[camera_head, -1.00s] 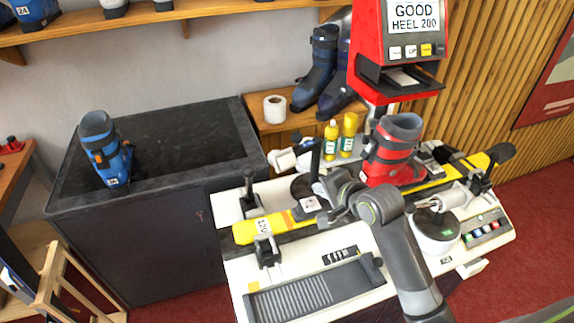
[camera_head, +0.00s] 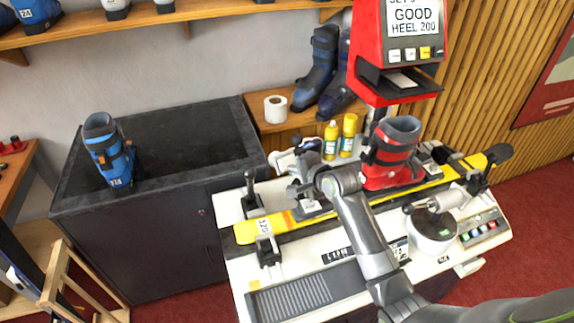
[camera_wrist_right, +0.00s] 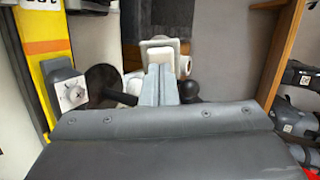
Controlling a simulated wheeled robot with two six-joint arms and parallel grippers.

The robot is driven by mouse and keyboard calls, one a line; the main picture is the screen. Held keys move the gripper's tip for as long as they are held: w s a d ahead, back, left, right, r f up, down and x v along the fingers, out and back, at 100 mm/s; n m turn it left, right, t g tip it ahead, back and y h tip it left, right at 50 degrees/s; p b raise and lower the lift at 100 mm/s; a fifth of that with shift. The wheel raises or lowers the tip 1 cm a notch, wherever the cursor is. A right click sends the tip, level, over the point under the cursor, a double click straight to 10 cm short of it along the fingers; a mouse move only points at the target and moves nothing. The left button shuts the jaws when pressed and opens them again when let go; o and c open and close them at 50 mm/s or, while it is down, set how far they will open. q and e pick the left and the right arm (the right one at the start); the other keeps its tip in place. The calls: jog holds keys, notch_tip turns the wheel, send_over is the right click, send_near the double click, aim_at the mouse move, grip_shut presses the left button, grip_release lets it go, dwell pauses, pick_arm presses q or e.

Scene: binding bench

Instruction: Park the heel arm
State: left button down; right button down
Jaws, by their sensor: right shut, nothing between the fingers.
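My right gripper (camera_head: 296,190) is shut and empty at the back left of the white bench (camera_head: 240,205). A white swing arm (camera_head: 285,162) stands just behind it, partly hidden. In the right wrist view the shut fingers (camera_wrist_right: 160,85) point at its white end block (camera_wrist_right: 160,50), with a black knob (camera_wrist_right: 188,90) beside them; contact is unclear. A second, grey-white arm (camera_head: 445,202) with a black ball sits on a round white base (camera_head: 433,235) at the right. No label shows which is the heel arm. My left gripper is out of view.
A red boot (camera_head: 392,150) stands on the yellow ski (camera_head: 415,190) clamped along the bench. The red tester (camera_head: 370,60) reads "GOOD HEEL 200". Two yellow bottles (camera_head: 348,135) stand behind. A dark cabinet (camera_head: 75,200) with a blue boot (camera_head: 108,150) is at left.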

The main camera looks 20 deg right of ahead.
aim_at(282, 166)
jog(key=shift+p+x, duration=0.65)
jog(key=shift+x, duration=1.65)
